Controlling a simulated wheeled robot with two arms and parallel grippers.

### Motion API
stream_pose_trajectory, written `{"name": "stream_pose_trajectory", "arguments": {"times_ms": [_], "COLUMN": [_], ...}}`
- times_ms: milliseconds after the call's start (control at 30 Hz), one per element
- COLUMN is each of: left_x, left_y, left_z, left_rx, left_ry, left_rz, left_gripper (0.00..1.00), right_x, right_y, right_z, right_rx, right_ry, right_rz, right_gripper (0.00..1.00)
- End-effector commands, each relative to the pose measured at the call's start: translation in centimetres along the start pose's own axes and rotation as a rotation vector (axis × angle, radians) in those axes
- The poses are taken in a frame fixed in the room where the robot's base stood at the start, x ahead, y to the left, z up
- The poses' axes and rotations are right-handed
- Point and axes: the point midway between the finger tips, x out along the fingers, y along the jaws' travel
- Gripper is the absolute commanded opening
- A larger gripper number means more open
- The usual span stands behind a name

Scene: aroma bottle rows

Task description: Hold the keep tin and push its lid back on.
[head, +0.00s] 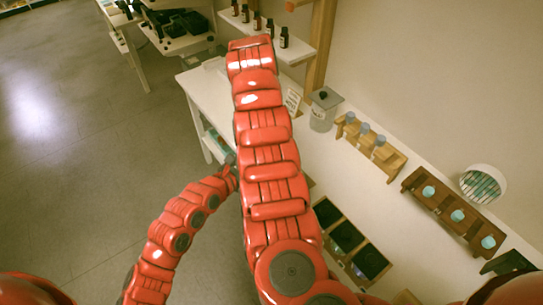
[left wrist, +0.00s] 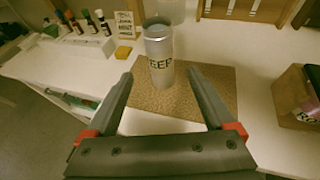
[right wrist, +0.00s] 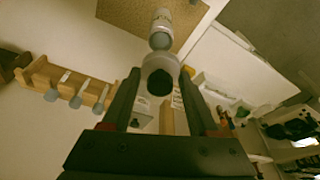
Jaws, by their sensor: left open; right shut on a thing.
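The keep tin (left wrist: 158,62) is a silver cylinder marked KEEP, upright on a brown mat (left wrist: 215,100) in the left wrist view. Its top looks uncovered. My left gripper (left wrist: 160,72) is open, its tips on either side of the tin in the picture with gaps on both sides. In the right wrist view my right gripper (right wrist: 160,72) is shut on a pale round lid (right wrist: 160,62) with a dark middle. The tin (right wrist: 162,20) shows beyond it, apart from the lid. In the head view my arm hides the tin, lid and right gripper.
A clear canister (head: 322,112) with a dark knob stands by a card (head: 292,102) near the wall. A wooden bottle rack (head: 370,145), a second rack (head: 440,208) and a divided box (head: 325,212) stand to the right. Dark bottles (head: 257,21) stand on a shelf.

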Motion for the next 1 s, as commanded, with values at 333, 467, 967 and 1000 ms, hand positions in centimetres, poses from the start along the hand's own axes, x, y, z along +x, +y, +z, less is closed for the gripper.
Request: {"name": "stream_pose_trajectory", "arguments": {"times_ms": [333,467,967,1000], "left_x": [3.8,6.5,11.9,12.0], "left_y": [0.0,0.0,0.0,-0.1], "left_z": [0.1,0.2,0.0,0.0], "left_rx": [-0.005,-0.006,-0.002,-0.002], "left_ry": [-0.002,-0.002,0.000,0.000], "left_rz": [-0.002,-0.002,-0.001,-0.001], "left_gripper": [0.88,0.88,0.88,0.88], "right_x": [0.0,0.0,0.0,0.0], "right_y": [0.0,0.0,0.0,0.0], "right_z": [0.0,0.0,-0.1,-0.1], "right_rx": [0.000,-0.001,-0.001,-0.001], "right_ry": [0.000,0.000,0.000,0.000], "right_rz": [0.000,0.000,0.000,0.000], "right_gripper": [0.09,0.09,0.09,0.09]}}
